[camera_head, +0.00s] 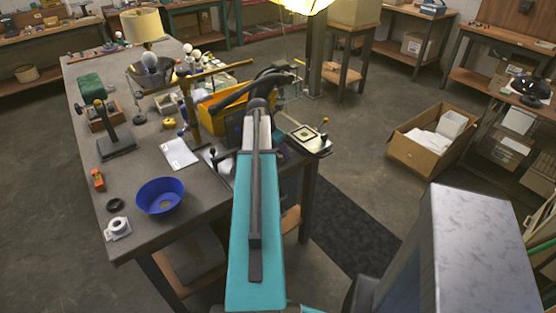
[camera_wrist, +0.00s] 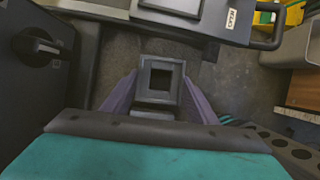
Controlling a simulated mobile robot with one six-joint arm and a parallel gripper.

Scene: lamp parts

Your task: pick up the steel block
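I cannot pick out the steel block with certainty in either view. In the head view my teal arm reaches over the front right of the grey workbench (camera_head: 140,180), and its far end hides my gripper there. In the wrist view a dark square piece with a square opening (camera_wrist: 161,78) sits in the middle, with purple-grey pieces on either side. I cannot tell whether this is part of my gripper or a thing between its fingers. A dark bar with round holes (camera_wrist: 280,147) shows at the lower right of the wrist view.
A blue bowl (camera_head: 160,196), a white sheet (camera_head: 179,153), a lamp with a cream shade (camera_head: 142,25) and a yellow bin (camera_head: 222,108) stand on the bench. A cardboard box (camera_head: 425,145) sits on the floor to the right. The floor beyond the bench is mostly open.

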